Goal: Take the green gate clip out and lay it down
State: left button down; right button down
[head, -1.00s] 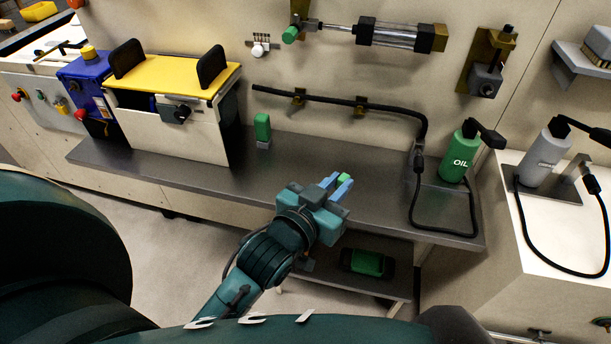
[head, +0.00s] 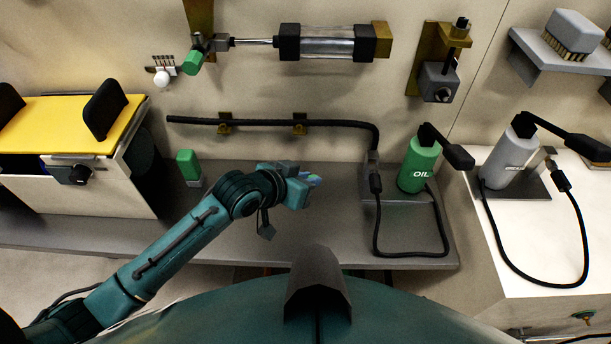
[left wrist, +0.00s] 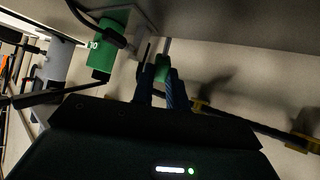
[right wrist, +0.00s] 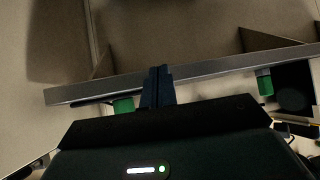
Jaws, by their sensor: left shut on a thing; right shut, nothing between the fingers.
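My left gripper (head: 313,180) is shut on a small green piece, which I take to be the green gate clip. The piece shows between the blue fingers in the left wrist view (left wrist: 162,68); in the head view the gripper mostly hides it. The gripper is above the grey bench (head: 275,220), left of the green oil bottle (head: 418,165). My right gripper (right wrist: 160,85) is shut and empty in the right wrist view, near a grey shelf edge; the head view does not show it.
A green-topped block (head: 188,165) stands on the bench at left, beside the yellow-topped hopper (head: 62,122). A black hose (head: 270,122) runs along the wall. A cylinder (head: 330,42) hangs above. A grey bottle (head: 507,155) stands on the white counter at right. The middle of the bench is clear.

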pick_arm(q)
jog(key=shift+f+b, duration=2)
jog(key=shift+f, duration=1.7)
jog(key=c, duration=1.3)
grip_release()
jog(key=v, duration=1.3)
jog(key=shift+s, duration=0.1)
